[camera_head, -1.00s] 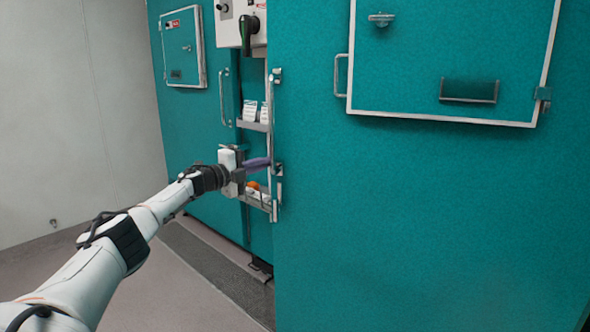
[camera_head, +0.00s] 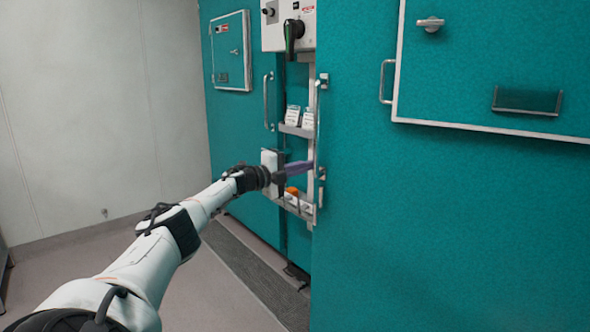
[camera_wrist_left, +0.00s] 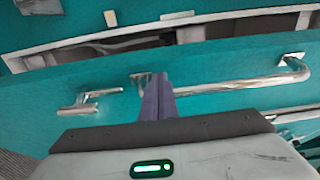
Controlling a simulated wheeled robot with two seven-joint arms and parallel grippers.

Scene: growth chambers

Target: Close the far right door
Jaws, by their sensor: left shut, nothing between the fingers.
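A large teal door (camera_head: 450,215) fills the right of the head view and stands out in front of the wall line, seemingly ajar. In the left wrist view, the shut fingers (camera_wrist_left: 157,97) lie against or just in front of the teal face between the bar handle (camera_wrist_left: 235,87) and a small lever latch (camera_wrist_left: 92,100). Exact contact cannot be told. My right gripper is not in view.
Another teal door (camera_head: 235,125) with a framed hatch (camera_head: 231,50) stands farther back. Between them are a control box (camera_head: 288,25) and small shelves (camera_head: 297,130) with labelled items. A grey wall (camera_head: 90,110) and open floor (camera_head: 210,290) lie to the left.

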